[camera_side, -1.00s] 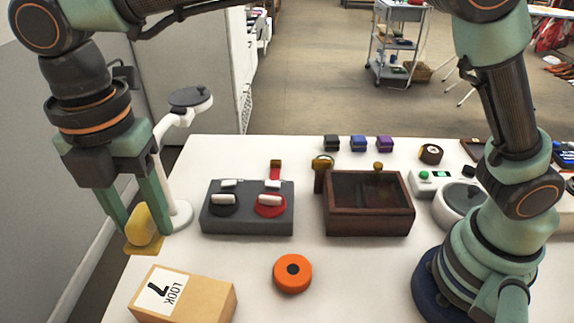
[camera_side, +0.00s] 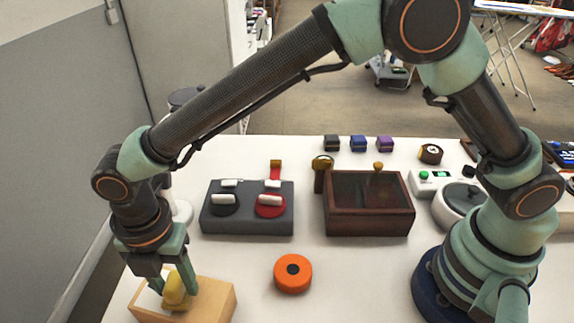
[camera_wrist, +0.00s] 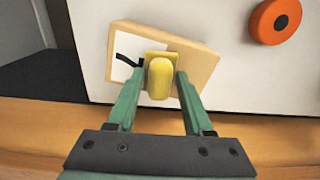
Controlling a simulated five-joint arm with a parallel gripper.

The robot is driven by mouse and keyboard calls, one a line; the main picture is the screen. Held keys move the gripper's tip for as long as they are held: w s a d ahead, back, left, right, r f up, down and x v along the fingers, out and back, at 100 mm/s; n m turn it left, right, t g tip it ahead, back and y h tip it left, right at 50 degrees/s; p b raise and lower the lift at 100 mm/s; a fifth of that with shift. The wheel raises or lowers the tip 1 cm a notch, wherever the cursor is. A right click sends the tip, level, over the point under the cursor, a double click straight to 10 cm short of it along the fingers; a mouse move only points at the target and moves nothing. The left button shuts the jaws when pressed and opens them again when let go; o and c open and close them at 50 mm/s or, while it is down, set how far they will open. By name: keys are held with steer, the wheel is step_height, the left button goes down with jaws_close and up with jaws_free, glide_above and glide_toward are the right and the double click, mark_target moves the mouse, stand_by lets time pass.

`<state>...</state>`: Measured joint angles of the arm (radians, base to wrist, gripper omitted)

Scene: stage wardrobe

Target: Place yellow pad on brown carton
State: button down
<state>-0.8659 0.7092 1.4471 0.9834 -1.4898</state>
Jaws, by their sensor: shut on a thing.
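The yellow pad (camera_side: 176,289) is between the two fingers of my gripper (camera_side: 174,288), which is shut on it. The pad also shows in the wrist view (camera_wrist: 160,78), with a flat yellow base and a rounded top. The brown carton (camera_side: 217,298) lies on the white table at the front left, directly beneath the pad. In the wrist view the carton (camera_wrist: 197,65) spreads out behind the pad and fingers (camera_wrist: 159,88). I cannot tell whether the pad touches the carton's top.
An orange disc (camera_side: 293,273) lies right of the carton. Behind stand a grey block with black and red pads (camera_side: 247,222) and a dark wooden box (camera_side: 369,205). Small black, blue and purple blocks (camera_side: 358,143) sit at the back. The front middle of the table is clear.

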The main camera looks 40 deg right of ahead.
mark_target(173, 280)
steer(key=shift+f, duration=0.15)
steer(key=shift+c, duration=1.5)
jaws_free()
step_height(173, 280, up, 12)
steer(key=w+d+r+m+t, duration=0.1)
steer(key=w+d+r+m, duration=0.15)
steer(key=d, duration=0.25)
steer(key=w+d+r+m, duration=0.1)
steer(key=d+r+m, duration=0.1)
steer(key=d+m, duration=0.15)
steer(key=s+d+m+t, duration=0.2)
steer(key=s+d+m, duration=0.1)
steer(key=d+m, duration=0.7)
steer(key=s+d+m+t, duration=0.2)
steer(key=d+m, duration=0.9)
steer(key=d, duration=0.8)
steer(key=shift+s+r+t, duration=0.2)
steer(key=shift+s+t, duration=0.1)
steer(key=shift+s, duration=0.6)
